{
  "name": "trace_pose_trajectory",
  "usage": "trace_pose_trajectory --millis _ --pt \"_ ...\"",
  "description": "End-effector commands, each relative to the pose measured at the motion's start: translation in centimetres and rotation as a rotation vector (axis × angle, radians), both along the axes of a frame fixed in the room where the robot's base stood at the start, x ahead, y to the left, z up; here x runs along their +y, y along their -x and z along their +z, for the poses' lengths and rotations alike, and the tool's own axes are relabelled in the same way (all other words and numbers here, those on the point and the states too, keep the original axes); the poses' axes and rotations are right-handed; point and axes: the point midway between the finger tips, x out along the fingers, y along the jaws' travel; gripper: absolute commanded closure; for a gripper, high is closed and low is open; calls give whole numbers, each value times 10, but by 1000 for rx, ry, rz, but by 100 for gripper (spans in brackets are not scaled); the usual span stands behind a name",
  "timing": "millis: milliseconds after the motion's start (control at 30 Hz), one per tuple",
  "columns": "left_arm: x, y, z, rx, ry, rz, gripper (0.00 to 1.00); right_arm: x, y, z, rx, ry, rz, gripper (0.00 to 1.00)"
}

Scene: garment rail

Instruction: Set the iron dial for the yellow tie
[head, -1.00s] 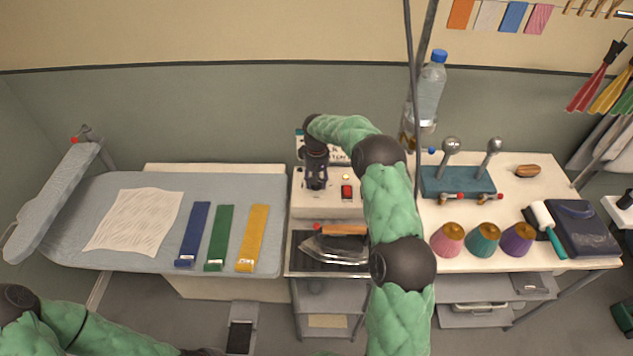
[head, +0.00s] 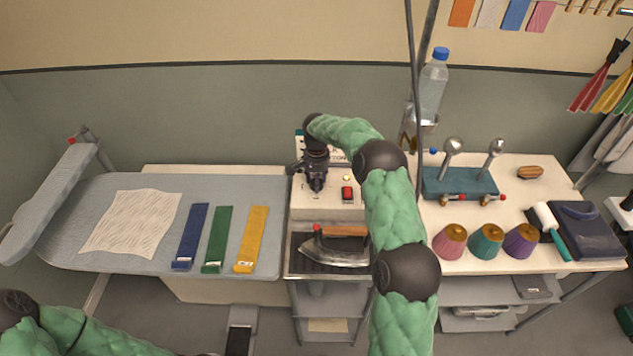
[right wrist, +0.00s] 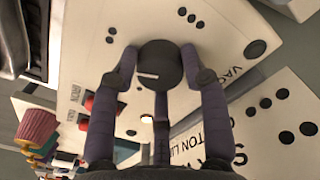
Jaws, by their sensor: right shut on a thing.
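The dark round dial (right wrist: 160,64) sits on a white panel with black dots and printed words. Its white pointer mark faces left in the right wrist view. My right gripper (right wrist: 158,72) is shut around the dial, with fingers on both sides. In the head view my right gripper (head: 316,182) hides the dial on the white iron station (head: 330,205). The yellow tie (head: 252,238) lies on the ironing board, right of the green tie (head: 218,238) and blue tie (head: 190,237). The iron (head: 335,250) rests on its dark tray. My left gripper is out of frame.
A red switch (head: 347,193) is just right of my right gripper. Three coloured cones (head: 486,242) and a teal stand with metal knobs (head: 460,183) are on the right table. A white cloth (head: 132,222) lies on the board (head: 90,190).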

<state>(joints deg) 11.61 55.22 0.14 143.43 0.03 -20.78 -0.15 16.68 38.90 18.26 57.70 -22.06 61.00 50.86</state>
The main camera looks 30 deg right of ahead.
Motion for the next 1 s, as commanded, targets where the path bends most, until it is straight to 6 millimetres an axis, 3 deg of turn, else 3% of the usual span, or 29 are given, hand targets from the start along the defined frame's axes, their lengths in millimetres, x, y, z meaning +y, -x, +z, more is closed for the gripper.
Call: trace_pose_trajectory --millis 400,1000 --pt "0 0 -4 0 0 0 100 1 1 -3 5 -1 -262 87" --pt "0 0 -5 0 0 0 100 1 1 -3 5 -1 -332 87"
